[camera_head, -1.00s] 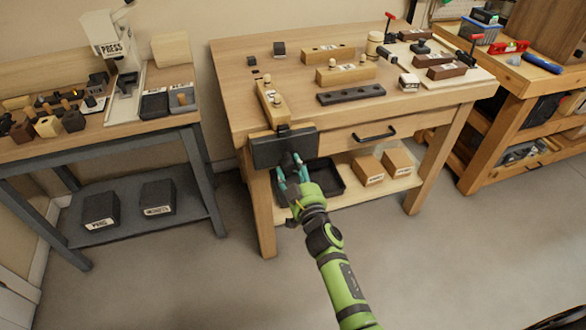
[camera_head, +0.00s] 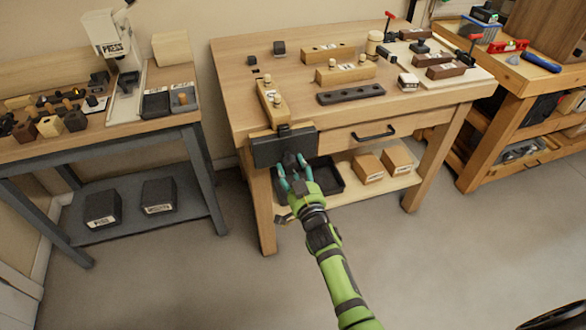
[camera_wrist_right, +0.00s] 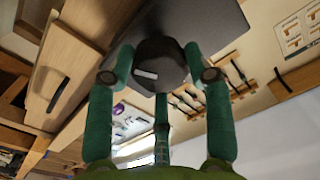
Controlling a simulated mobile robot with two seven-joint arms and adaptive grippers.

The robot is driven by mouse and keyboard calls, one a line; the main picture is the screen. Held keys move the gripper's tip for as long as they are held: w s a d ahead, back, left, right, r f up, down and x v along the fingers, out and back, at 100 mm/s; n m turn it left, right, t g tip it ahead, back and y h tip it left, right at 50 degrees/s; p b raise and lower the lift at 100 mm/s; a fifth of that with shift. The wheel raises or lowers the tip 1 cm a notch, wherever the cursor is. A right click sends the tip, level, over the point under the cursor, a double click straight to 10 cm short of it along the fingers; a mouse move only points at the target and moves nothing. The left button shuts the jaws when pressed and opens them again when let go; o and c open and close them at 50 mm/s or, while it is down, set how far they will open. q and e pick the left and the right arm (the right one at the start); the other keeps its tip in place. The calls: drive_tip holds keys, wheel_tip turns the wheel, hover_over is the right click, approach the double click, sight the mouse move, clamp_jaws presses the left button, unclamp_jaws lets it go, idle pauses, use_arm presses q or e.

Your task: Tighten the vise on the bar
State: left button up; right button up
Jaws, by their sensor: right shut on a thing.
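The vise (camera_head: 270,153) has a dark front jaw at the front left edge of the wooden bench. The pale wooden bar (camera_head: 271,101) lies just behind the jaw, pointing away along the bench top. From the head view I cannot tell whether the jaw presses on it. My right gripper (camera_head: 292,170) is in front of the vise, with its teal fingers toward the jaw. In the right wrist view, the fingers (camera_wrist_right: 161,76) are closed around a dark faceted knob (camera_wrist_right: 158,60) in front of the dark jaw plate (camera_wrist_right: 205,25). My left gripper is not in view.
The wooden bench (camera_head: 240,80) carries wooden blocks and a dark strip with holes (camera_head: 351,94). A drawer handle (camera_head: 374,136) is right of the vise. A black tray (camera_head: 325,178) and two boxes (camera_head: 368,168) sit on the lower shelf. Open floor lies in front.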

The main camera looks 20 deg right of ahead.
drive_tip(key=shift+w+m+p, duration=0.1)
drive_tip(key=shift+m+p, duration=0.2)
drive_tip(key=shift+m, duration=0.9)
drive_tip(key=shift+r, duration=0.1)
drive_tip(key=shift+m+p, duration=0.45)
drive_tip(key=shift+m, duration=1.25)
drive_tip(key=o, duration=1)
drive_tip(key=shift+s+p, duration=1)
drive_tip(key=shift+s, duration=0.2)
drive_tip(key=s+p, duration=0.2)
drive_tip(key=s, duration=0.2)
drive_tip(key=shift+s+d, duration=0.1)
drive_tip(key=shift+s, duration=0.2)
